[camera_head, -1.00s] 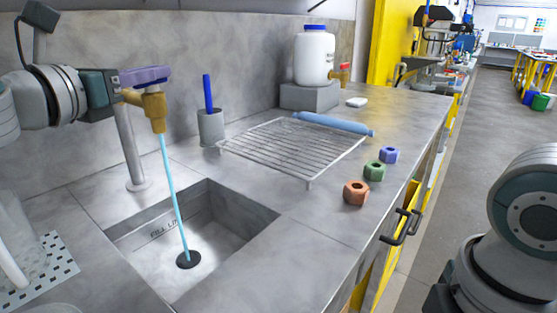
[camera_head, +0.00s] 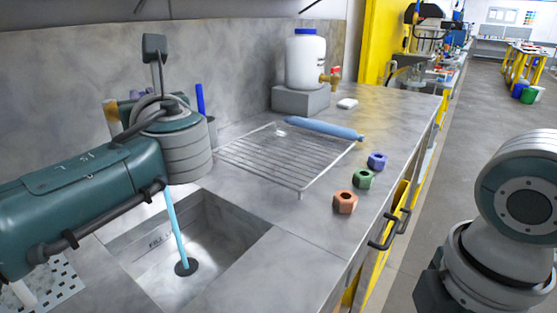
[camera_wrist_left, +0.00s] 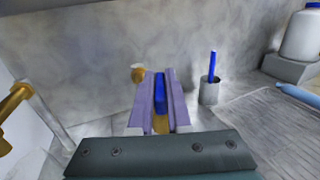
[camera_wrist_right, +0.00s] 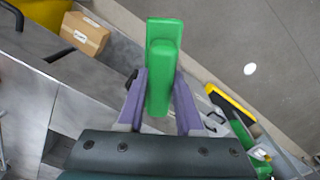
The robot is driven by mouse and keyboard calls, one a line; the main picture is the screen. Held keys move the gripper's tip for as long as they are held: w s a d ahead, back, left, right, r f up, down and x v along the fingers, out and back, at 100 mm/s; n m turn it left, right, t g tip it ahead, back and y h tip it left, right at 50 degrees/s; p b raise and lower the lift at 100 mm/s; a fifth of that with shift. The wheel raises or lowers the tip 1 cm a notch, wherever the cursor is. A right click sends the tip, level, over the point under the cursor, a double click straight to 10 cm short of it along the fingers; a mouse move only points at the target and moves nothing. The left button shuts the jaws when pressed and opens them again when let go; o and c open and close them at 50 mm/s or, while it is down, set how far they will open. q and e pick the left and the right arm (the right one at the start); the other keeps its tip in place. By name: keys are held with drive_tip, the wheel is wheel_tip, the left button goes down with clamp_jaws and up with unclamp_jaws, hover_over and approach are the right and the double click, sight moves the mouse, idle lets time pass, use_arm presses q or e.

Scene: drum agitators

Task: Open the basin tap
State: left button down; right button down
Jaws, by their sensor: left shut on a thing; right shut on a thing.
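In the left wrist view my left gripper (camera_wrist_left: 159,78) is shut on a blue tap lever (camera_wrist_left: 160,95), with brass (camera_wrist_left: 160,123) just below it. In the head view my wrist hides most of the tap; some brass (camera_head: 111,113) shows beside it. A light blue water stream (camera_head: 175,228) falls into the basin (camera_head: 232,222), onto the dark drain (camera_head: 186,266). In the right wrist view my right gripper (camera_wrist_right: 162,72) is shut on a green block-shaped thing (camera_wrist_right: 163,45). The right gripper is outside the head view.
Right of the basin are a wire rack (camera_head: 270,158) with a blue roller (camera_head: 322,129) and orange (camera_head: 345,202), green (camera_head: 363,179) and violet (camera_head: 377,160) nuts. A white jug (camera_head: 305,60) stands on a grey block behind. A blue pen stands in a cup (camera_wrist_left: 209,92) near the tap.

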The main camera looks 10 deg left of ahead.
use_arm(q)
drive_tip(key=n+g+y+b, duration=0.1)
drive_tip(key=n+g+b, duration=0.1)
drive_tip(key=b, duration=0.1)
drive_tip(key=g+y+b, duration=0.1)
drive_tip(key=b, duration=0.1)
drive_tip(key=shift+f+n+y, duration=0.25)
drive_tip(key=shift+n+y, duration=0.05)
drive_tip(key=shift+n, duration=0.1)
use_arm(e)
wheel_tip(320, 180, down, 6)
drive_tip(key=shift+r, duration=0.1)
use_arm(q)
drive_tip(key=shift+r+n+g+y+b, duration=0.2)
drive_tip(key=shift+n+g+b, duration=0.15)
drive_tip(key=shift+g+b, duration=0.25)
drive_tip(key=shift+r+n+g+y+b, duration=0.1)
drive_tip(key=shift+n+g+y+b, duration=0.1)
drive_tip(key=shift+n+g+b, duration=0.25)
use_arm(e)
drive_tip(key=shift+f, duration=1.2)
use_arm(q)
drive_tip(key=shift+g, duration=0.35)
drive_tip(key=c, duration=0.9)
unclamp_jaws()
drive_tip(key=shift+o, duration=0.2)
drive_tip(key=v, duration=1.2)
drive_tip(key=shift+f, duration=0.15)
